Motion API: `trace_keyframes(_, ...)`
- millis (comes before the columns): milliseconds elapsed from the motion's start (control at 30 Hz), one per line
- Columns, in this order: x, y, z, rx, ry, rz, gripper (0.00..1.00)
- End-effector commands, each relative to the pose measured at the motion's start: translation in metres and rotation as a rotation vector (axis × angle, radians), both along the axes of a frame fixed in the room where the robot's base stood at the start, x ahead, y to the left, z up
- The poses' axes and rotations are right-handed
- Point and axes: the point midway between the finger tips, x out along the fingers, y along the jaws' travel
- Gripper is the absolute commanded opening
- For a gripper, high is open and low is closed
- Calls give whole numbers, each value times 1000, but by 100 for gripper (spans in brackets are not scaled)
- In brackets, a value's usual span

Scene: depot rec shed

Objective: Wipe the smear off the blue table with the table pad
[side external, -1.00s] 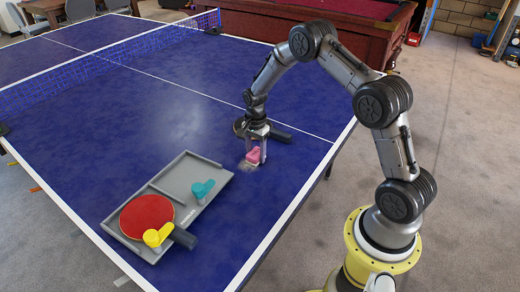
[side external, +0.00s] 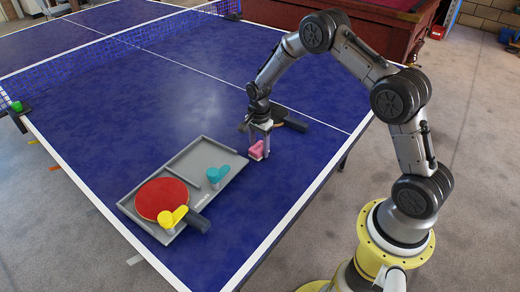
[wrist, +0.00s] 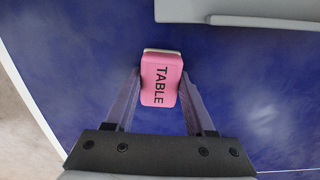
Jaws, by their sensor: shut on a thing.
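The pink table pad (side external: 257,150) is held between the fingers of my gripper (side external: 260,145), low over the blue table (side external: 120,110) and close to the tray's right end. In the wrist view the pad (wrist: 161,82) shows the word TABLE, with a pale edge at its far end and a finger of my gripper (wrist: 161,88) on each side. I cannot tell whether its underside touches the table. No distinct smear shows in the side view. Pale hazy patches on the blue in the wrist view may be sheen or residue; anything under the pad is hidden.
A grey tray (side external: 150,222) left of the pad holds a red paddle (side external: 160,198), a yellow object (side external: 172,217) and a teal object (side external: 217,174). A dark paddle (side external: 291,123) lies just behind my gripper. The net (side external: 130,50) crosses farther back. Table right of the pad is clear.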

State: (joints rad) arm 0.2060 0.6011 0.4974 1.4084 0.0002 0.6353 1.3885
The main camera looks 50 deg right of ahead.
Motion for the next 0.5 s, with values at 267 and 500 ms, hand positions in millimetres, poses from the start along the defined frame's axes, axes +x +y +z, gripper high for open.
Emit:
trace_keyframes(267,0,-27,0,0,-1,-1,10)
trace_keyframes(500,0,-48,0,0,0,-1,10)
